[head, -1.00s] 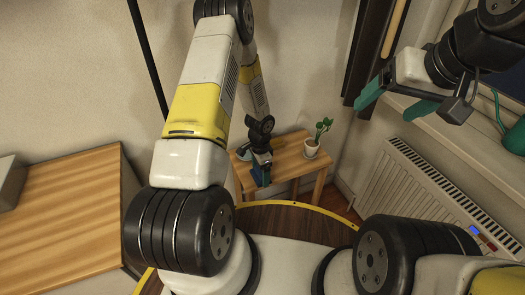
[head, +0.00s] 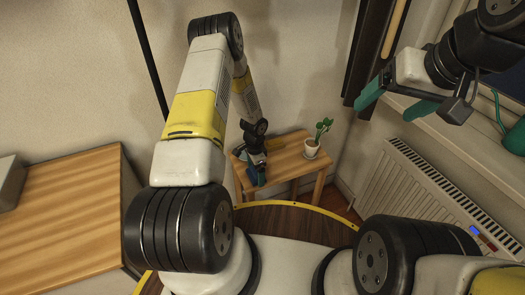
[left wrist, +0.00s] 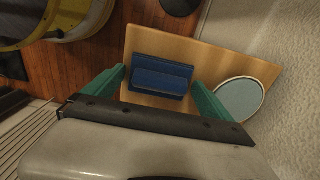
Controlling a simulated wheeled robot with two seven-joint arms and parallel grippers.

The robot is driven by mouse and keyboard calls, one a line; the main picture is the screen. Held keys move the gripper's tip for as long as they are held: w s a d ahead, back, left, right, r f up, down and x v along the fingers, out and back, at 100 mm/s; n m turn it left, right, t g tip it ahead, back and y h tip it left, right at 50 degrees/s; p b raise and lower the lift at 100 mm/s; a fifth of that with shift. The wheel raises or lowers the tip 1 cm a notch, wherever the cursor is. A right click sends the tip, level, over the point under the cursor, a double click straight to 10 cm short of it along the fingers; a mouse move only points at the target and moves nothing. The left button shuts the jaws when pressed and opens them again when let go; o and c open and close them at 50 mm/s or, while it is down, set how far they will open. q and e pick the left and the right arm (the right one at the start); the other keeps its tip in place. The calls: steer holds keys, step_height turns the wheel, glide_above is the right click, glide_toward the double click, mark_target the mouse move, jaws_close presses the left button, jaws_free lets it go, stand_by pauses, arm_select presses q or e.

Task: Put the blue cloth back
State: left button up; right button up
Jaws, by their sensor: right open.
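The blue cloth (left wrist: 160,76) looks like a folded block. In the left wrist view it lies over a small wooden table top (left wrist: 205,65), between the two teal fingers of my left gripper (left wrist: 158,92). The fingers are wide apart, and I see no clear grip on the cloth. In the head view my left gripper (head: 255,172) is over the left part of the small table (head: 285,162), and its fingers are hard to make out. My right gripper (head: 390,98) is open and empty at the upper right, by the window sill.
A round pale-blue dish (left wrist: 240,98) is beside the right finger in the left wrist view. A potted plant (head: 312,148) stands on the table's right side. A radiator (head: 415,190) is to the right, and a wooden cabinet (head: 70,200) is at the left.

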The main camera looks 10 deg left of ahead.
arm_select(q)
steer(key=shift+r, duration=0.1)
step_height(320, 180, up, 12)
step_height(320, 180, up, 12)
steer(key=n+t, duration=0.1)
steer(key=n, duration=0.1)
glide_above(255, 171)
steer(key=s+r+n+t, duration=0.25)
steer(key=s+r, duration=0.25)
steer(key=r, duration=0.8)
steer(key=s+d+r+n+t+h, duration=0.1)
steer(key=s+r+n, duration=0.2)
steer(key=s+r, duration=0.4)
steer(key=s+d+r+n+t+h, duration=0.1)
steer(key=s+r+n, duration=0.2)
steer(key=s+r, duration=0.4)
steer(key=s, duration=0.5)
steer(key=shift+d+r+t, duration=0.2)
steer(key=shift+r+t, duration=0.15)
steer(key=shift+r, duration=0.05)
